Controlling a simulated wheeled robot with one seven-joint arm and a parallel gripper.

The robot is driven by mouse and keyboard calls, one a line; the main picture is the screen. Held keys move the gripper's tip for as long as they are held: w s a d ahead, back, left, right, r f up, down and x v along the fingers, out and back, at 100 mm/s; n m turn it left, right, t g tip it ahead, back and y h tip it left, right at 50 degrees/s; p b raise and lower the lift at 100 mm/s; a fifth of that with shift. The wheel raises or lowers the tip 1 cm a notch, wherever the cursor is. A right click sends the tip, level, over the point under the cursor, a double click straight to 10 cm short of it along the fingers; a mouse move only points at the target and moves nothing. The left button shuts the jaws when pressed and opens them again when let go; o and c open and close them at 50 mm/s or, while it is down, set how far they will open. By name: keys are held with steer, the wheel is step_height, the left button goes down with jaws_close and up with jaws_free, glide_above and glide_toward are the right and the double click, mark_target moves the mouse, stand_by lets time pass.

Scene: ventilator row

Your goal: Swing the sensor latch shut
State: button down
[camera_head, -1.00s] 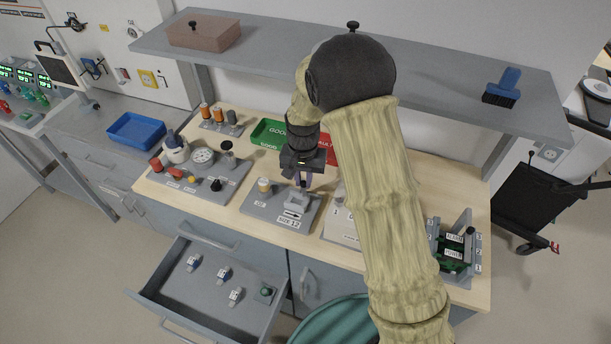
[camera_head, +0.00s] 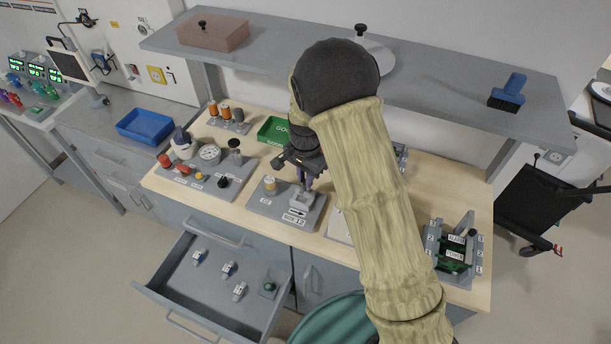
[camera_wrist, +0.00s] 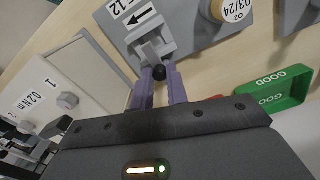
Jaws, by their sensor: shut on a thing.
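In the head view my gripper (camera_head: 308,184) comes down on the latch from behind, tilted. A sensor cylinder (camera_wrist: 222,10) marked "O2 03/24" stands on the same plate. Whether the latch is fully closed I cannot tell.
A white block marked "0.2 Nm" (camera_wrist: 62,92) stands beside the plate. A green GOOD bin (camera_head: 273,130) is behind. A plate with gauge and knobs (camera_head: 200,180) is to the left. The drawer below (camera_head: 190,290) is open. A shelf (camera_head: 440,82) hangs above.

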steer(key=shift+a, duration=0.1)
steer(key=c, duration=1.4)
jaws_free()
steer(key=shift+o, duration=0.2)
step_height(320, 180, up, 18)
steer(key=b, duration=0.2)
steer(key=shift+f, duration=0.25)
steer(key=s+d+f+n+t, duration=0.1)
steer(key=s+d+f+n, duration=0.2)
steer(key=s+d, duration=0.5)
steer(key=s+d+f+n+t, duration=0.1)
steer(key=s+d+f+n, duration=0.3)
steer(key=s+d, duration=0.5)
steer(key=shift+s+d+t, duration=0.2)
steer(key=shift+d+t, duration=0.1)
